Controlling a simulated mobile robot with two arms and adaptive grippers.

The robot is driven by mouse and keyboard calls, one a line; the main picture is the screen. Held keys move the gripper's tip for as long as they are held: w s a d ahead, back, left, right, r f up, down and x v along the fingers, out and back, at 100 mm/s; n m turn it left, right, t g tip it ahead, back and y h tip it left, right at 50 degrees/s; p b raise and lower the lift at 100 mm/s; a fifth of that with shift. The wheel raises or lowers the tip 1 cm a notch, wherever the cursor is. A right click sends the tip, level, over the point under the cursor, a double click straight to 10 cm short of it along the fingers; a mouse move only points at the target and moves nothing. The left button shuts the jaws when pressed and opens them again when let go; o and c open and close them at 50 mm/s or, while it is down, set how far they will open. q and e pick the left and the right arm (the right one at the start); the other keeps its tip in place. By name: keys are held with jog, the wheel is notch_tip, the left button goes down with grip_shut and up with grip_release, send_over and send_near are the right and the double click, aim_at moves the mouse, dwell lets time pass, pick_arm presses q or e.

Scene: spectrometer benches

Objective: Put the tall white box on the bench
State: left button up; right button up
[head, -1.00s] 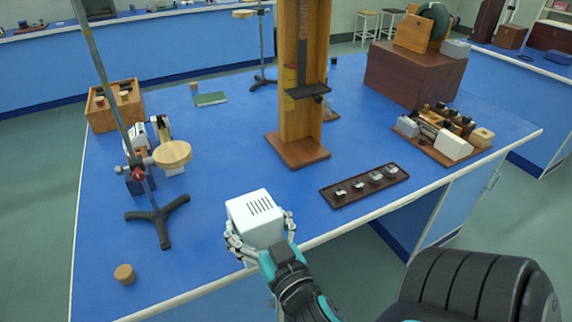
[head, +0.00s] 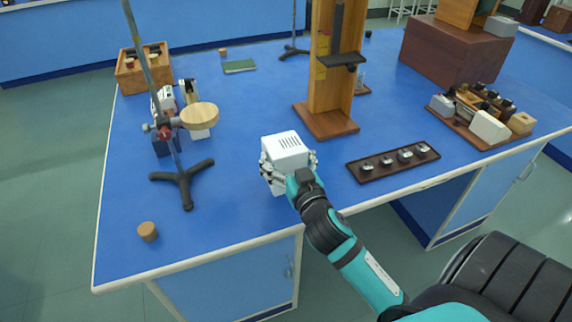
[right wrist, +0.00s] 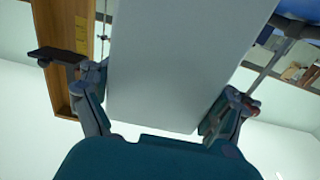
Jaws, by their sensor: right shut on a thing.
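The tall white box (head: 285,150) has dark slots on its top and is upright in the head view, over the front part of the blue bench (head: 240,215). My right gripper (head: 288,172) is shut on it, with fingers on both sides. In the right wrist view the box (right wrist: 180,65) fills the middle between the fingers (right wrist: 165,115). I cannot tell whether its base touches the bench top. My left gripper is not in view.
A stand with a black tripod foot (head: 183,178) and a cork (head: 148,231) are to the left. A wooden column (head: 327,118) stands behind. A dark tray of small metal pieces (head: 360,178) is to the right. Bare blue surface lies around the box.

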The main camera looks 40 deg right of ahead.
jog(key=shift+w+d, duration=0.15)
jog(key=shift+w, duration=0.1)
jog(key=shift+f+b, duration=0.35)
jog(key=shift+f, duration=1.35)
jog(key=shift+f, duration=0.2)
jog(key=o, duration=1.4)
jog(key=shift+s, duration=0.1)
